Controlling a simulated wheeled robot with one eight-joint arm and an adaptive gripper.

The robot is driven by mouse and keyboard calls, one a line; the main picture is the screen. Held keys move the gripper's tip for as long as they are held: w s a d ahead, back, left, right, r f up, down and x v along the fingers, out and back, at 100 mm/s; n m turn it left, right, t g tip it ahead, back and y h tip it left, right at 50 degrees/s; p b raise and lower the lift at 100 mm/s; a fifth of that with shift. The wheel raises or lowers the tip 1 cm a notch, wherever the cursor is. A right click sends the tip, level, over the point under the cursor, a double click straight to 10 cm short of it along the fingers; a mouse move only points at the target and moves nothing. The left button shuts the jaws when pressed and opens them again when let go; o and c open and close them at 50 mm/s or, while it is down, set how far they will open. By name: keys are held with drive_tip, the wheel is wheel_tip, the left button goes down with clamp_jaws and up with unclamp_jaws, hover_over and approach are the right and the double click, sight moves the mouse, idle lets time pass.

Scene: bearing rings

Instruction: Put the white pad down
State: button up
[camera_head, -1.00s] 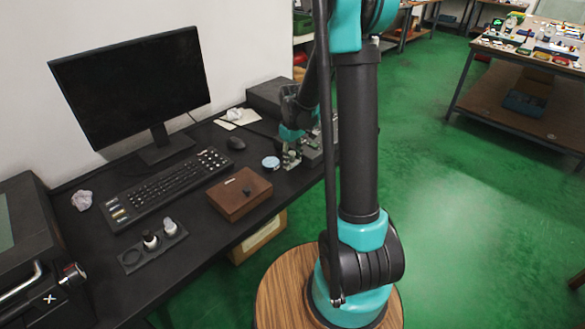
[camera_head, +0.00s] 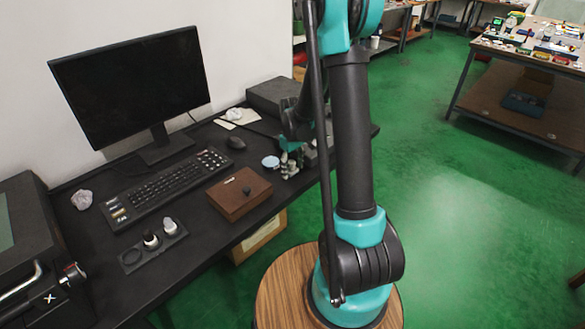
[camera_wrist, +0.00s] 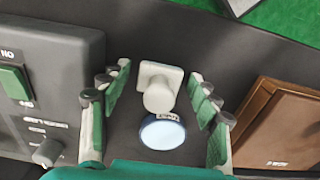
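The white pad (camera_wrist: 160,87), a square plate with a rounded knob, sits on the dark desk between the two fingers of my gripper (camera_wrist: 160,93) in the wrist view. Gaps show between the pad and the green-lined fingers on both sides, so my gripper is open around it. The knob's end lies close to a round light-blue disc (camera_wrist: 162,133) with a dark rim. In the head view my gripper (camera_head: 289,167) is low over the desk, right of the disc (camera_head: 270,162); the pad is too small there to make out clearly.
A brown case (camera_head: 239,193) lies left of my gripper; it also shows at the right of the wrist view (camera_wrist: 283,125). A grey box with a green switch (camera_wrist: 50,85) stands close on the other side. The keyboard (camera_head: 171,188), mouse (camera_head: 236,143) and monitor (camera_head: 132,90) are farther left.

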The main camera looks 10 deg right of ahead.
sight(293, 162)
wheel_tip(293, 162, up, 12)
drive_tip(key=shift+s+r, duration=0.1)
drive_tip(key=s+d+f+m+t, duration=0.2)
drive_tip(key=s+m, duration=0.1)
drive_tip(key=s, duration=0.8)
drive_tip(key=s+d+f+m+t, duration=0.2)
drive_tip(key=s+m, duration=0.2)
drive_tip(key=s, duration=0.6)
drive_tip(key=shift+s, duration=0.35)
drive_tip(key=shift+c, duration=0.5)
